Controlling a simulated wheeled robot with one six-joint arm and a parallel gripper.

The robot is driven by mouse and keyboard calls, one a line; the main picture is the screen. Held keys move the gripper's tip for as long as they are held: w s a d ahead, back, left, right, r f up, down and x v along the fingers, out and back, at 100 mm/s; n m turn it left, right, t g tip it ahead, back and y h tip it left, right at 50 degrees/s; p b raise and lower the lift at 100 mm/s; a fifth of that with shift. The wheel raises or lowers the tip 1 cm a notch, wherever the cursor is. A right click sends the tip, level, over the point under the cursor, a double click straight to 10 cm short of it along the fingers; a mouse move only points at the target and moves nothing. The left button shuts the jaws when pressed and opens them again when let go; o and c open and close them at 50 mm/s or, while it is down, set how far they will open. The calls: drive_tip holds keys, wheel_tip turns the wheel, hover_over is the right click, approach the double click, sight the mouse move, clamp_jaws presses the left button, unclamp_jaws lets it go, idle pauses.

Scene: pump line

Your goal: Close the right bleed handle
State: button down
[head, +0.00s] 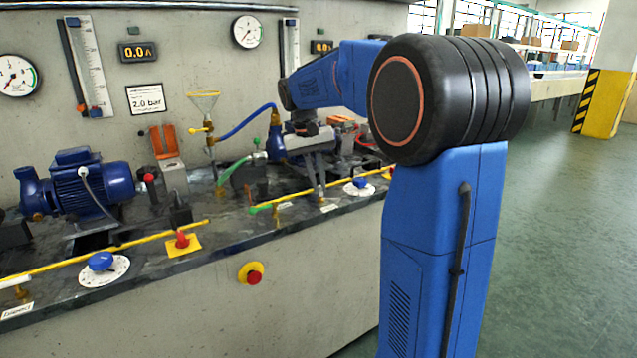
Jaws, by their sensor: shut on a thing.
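My gripper (318,180) reaches down from my blue arm over the right half of the bench, in front of the right blue pump (292,145). Its grey fingers look shut on a small handle low near the bench's front edge, which I take to be the right bleed handle. The fingers hide most of that handle, so its angle cannot be told. A white label (328,208) lies just below the fingertips. A brass valve with a pale lever (285,205) stands a little to their left.
A yellow rail (350,182) runs along the bench front near the gripper. A blue-and-white dial (358,187) is to the right. A red emergency button (254,277) is on the bench front.

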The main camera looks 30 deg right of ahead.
drive_tip(key=m, duration=0.6)
drive_tip(key=shift+w+d+m+g+y, duration=0.1)
drive_tip(key=shift+w+m+g+y, duration=0.05)
drive_tip(key=shift+m+g+y, duration=0.2)
drive_tip(key=m, duration=0.2)
drive_tip(key=m+y, duration=0.1)
drive_tip(key=m, duration=0.2)
drive_tip(key=shift+d+m+g, duration=0.15)
drive_tip(key=shift+m+g, duration=0.1)
drive_tip(key=c, duration=1.8)
unclamp_jaws()
drive_tip(key=shift+w, duration=0.1)
drive_tip(key=w+r, duration=0.1)
drive_tip(key=r, duration=0.4)
drive_tip(key=w+r, duration=0.1)
drive_tip(key=r, duration=0.5)
drive_tip(key=w+r, duration=0.1)
drive_tip(key=r, duration=0.5)
drive_tip(key=shift+w, duration=0.15)
